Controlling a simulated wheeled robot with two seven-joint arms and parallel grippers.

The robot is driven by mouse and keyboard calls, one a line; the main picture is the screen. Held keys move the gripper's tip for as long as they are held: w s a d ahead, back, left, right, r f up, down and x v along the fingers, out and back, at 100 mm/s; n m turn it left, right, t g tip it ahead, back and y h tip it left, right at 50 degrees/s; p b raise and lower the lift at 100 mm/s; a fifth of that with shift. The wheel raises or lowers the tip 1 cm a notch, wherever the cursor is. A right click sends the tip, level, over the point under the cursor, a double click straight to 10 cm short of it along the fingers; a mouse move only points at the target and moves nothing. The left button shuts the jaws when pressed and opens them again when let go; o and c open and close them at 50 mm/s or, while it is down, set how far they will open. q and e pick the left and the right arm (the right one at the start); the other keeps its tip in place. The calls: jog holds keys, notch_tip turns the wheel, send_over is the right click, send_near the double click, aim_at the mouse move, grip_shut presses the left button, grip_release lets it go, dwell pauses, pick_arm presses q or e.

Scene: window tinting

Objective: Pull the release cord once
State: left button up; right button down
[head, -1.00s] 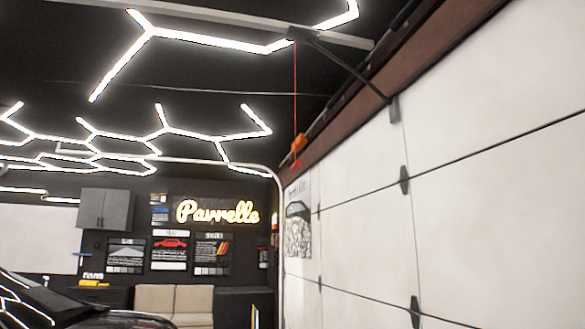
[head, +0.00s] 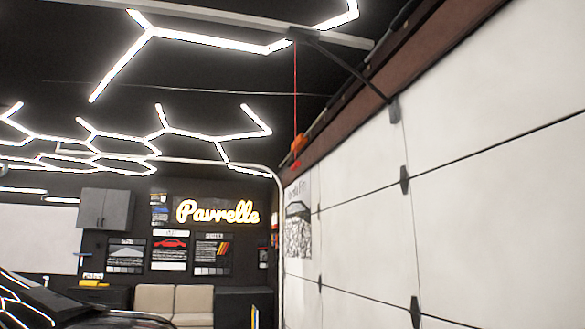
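The release cord (head: 295,95) is a thin red line. It hangs straight down from the dark trolley (head: 300,35) on the ceiling rail. Its lower end has a small red handle (head: 296,164), with an orange piece (head: 299,143) just above or behind it. The handle hangs close to the top edge of the white garage door (head: 480,190), which is shut. Neither of my grippers is in view, and nothing touches the cord.
A dark arm (head: 350,68) joins the trolley to the door. A curved track (head: 279,190) runs down beside the door. At lower left is a dark car (head: 40,305).

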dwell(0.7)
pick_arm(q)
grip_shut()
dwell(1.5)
